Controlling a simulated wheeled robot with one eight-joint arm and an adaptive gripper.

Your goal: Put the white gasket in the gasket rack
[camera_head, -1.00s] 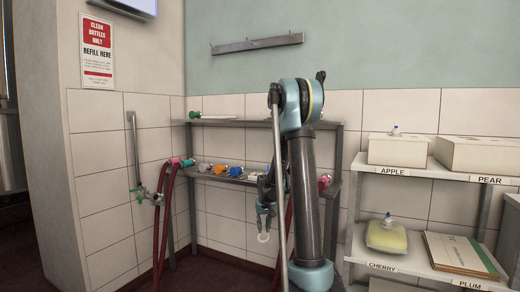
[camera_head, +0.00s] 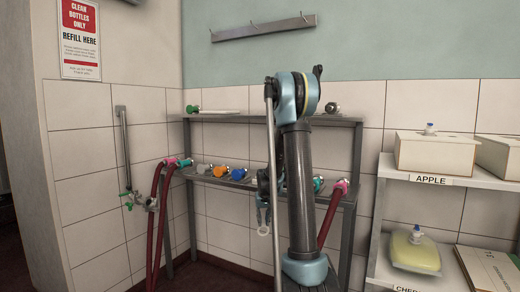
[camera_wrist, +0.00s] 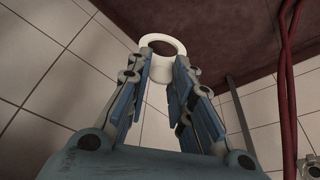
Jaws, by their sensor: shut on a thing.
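The white gasket (camera_wrist: 160,73) is a ring with a wide tab, held out beyond the fingertips in the wrist view. My gripper (camera_wrist: 161,72) is shut on its tab, and the open ring sticks out clear of the fingers. In the head view the gasket (camera_head: 263,234) hangs small and pale below my gripper (camera_head: 262,219), in front of the wall beneath the shelf. A grey rail with several short hooks (camera_head: 263,28) is fixed high on the green wall. It carries no label, so I cannot tell if it is the gasket rack.
A metal shelf unit (camera_head: 225,119) with several coloured fittings stands against the tiled wall. Red hoses (camera_head: 159,205) hang at its left and right. My arm hides part of the shelf.

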